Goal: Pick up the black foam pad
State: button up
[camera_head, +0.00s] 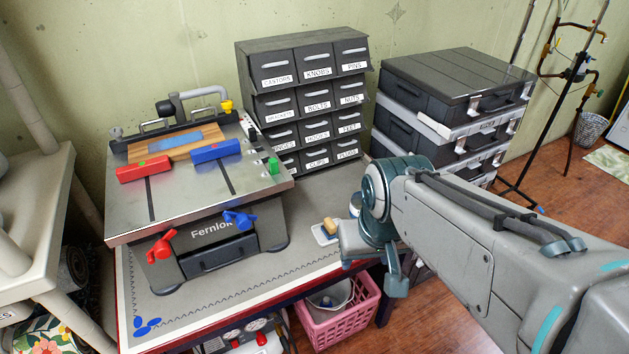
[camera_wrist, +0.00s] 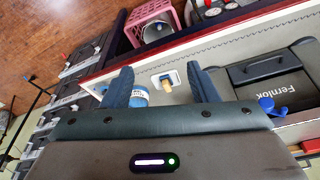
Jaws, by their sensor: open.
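I cannot make out a black foam pad in either view. My gripper (camera_wrist: 162,75) is open and empty, its two blue-grey fingers spread above the workbench (camera_head: 190,310). It also shows in the head view (camera_head: 370,264), at the bench's right part. Between the fingers in the wrist view are a small white tray (camera_wrist: 156,74) with a tan block (camera_wrist: 166,81) and a blue-lidded jar (camera_wrist: 139,97). In the head view the tan block (camera_head: 330,226) lies just left of my gripper. My arm hides part of the bench's right end.
A Fernlok table machine (camera_head: 215,232) fills the bench's left part. Labelled drawers (camera_head: 305,95) stand behind, with stacked black cases (camera_head: 450,85) to the right. A pink crate (camera_head: 340,325) sits below the front edge. Bare bench lies between machine and tray.

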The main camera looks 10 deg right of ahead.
aim_at(329, 228)
jog(key=k, duration=1.3)
jog(key=z, duration=0.65)
jog(key=i, duration=1.25)
jog(key=u, duration=0.55)
jog(key=i, duration=0.65)
jog(key=u, duration=0.7)
